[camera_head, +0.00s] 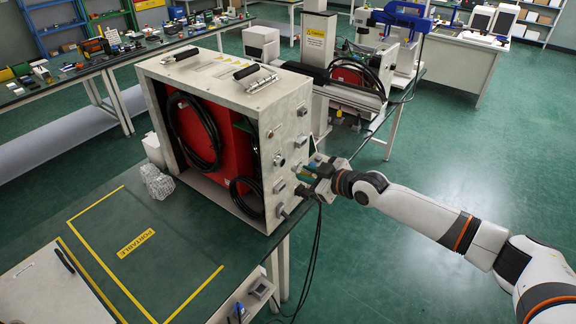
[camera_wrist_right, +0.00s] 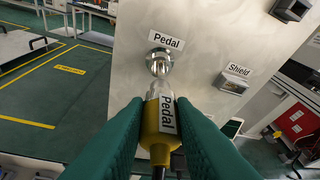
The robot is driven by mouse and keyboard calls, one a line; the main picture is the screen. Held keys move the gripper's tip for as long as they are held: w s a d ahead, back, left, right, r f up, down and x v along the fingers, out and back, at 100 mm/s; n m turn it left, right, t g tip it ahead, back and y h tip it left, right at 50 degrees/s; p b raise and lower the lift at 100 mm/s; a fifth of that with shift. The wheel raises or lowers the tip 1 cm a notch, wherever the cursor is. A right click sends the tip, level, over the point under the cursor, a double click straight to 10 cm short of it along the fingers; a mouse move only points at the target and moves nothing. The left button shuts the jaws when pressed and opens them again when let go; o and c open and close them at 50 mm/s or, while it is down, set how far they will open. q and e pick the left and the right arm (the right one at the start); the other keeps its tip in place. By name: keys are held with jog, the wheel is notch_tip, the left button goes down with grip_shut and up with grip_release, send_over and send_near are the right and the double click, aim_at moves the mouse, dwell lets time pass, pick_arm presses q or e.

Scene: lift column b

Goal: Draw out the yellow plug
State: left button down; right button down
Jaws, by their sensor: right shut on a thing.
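The yellow plug (camera_wrist_right: 155,140), with a white "Pedal" label and a silver front end, is between the dark green fingers of my right gripper (camera_wrist_right: 158,112). The fingers are shut on it from both sides. Its silver end lines up with the round metal socket (camera_wrist_right: 159,62) under the "Pedal" label; I cannot tell how deep it sits. In the head view, my right gripper (camera_head: 312,175) is at the lower part of the connector panel of the grey box (camera_head: 222,84). The plug is mostly hidden there. My left gripper is not in view.
A "Shield" socket (camera_wrist_right: 233,87) sits to the right on the same panel. Black cables (camera_head: 316,245) hang past the table edge below the gripper. Open floor lies to the right.

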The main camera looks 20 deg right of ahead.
jog(key=shift+s+d, duration=1)
jog(key=shift+s, duration=0.3)
